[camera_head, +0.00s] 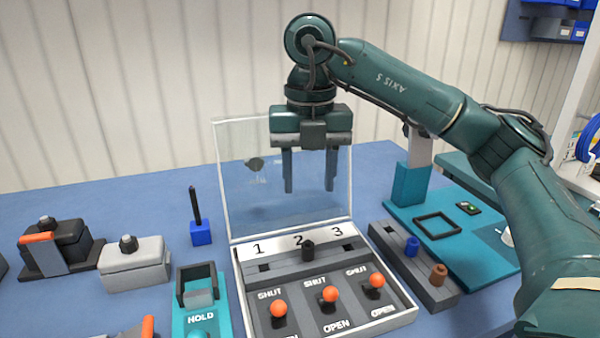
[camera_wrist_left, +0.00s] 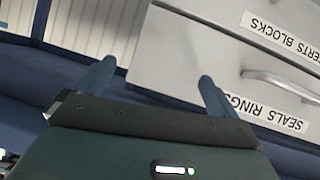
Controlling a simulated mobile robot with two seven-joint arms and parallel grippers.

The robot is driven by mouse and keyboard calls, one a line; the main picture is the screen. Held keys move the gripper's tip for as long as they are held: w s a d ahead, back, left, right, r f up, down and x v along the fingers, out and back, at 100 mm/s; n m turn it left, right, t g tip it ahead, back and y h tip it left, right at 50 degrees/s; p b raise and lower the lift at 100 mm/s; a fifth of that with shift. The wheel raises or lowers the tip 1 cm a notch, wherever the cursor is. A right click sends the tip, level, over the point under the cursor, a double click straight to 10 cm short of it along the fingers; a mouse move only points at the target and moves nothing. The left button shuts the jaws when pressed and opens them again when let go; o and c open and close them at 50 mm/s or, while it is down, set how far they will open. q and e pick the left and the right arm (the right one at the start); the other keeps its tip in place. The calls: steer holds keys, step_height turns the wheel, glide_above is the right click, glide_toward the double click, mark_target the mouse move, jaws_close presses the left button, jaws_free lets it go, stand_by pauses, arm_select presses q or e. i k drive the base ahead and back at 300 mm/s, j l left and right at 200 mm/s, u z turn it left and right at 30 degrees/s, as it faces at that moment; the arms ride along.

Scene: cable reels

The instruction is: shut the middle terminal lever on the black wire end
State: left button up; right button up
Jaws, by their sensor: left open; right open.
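The terminal box (camera_head: 325,330) stands on the blue bench with its clear lid (camera_head: 230,185) raised behind it. A black wire end (camera_head: 308,250) sits at position 2; its depth in the slot cannot be told. The middle terminal lever (camera_head: 330,294) has an orange knob between its SHUT and OPEN labels; its exact setting is unclear. Levers with orange knobs stand left (camera_head: 278,308) and right (camera_head: 376,281) of it. My right gripper (camera_head: 309,189) is open and empty, pointing down above the box. My left gripper (camera_wrist_left: 155,86) is open and empty in the left wrist view.
A grey block (camera_head: 425,287) with blue and brown pegs stands right of the box. A teal HOLD fixture (camera_head: 203,316) is close on its left. A blue stand (camera_head: 201,232) and grey clamps (camera_head: 135,265) lie farther left. Labelled drawers (camera_wrist_left: 210,60) face my left gripper.

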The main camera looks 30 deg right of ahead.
mark_target(330, 294)
steer(key=k, duration=1.5)
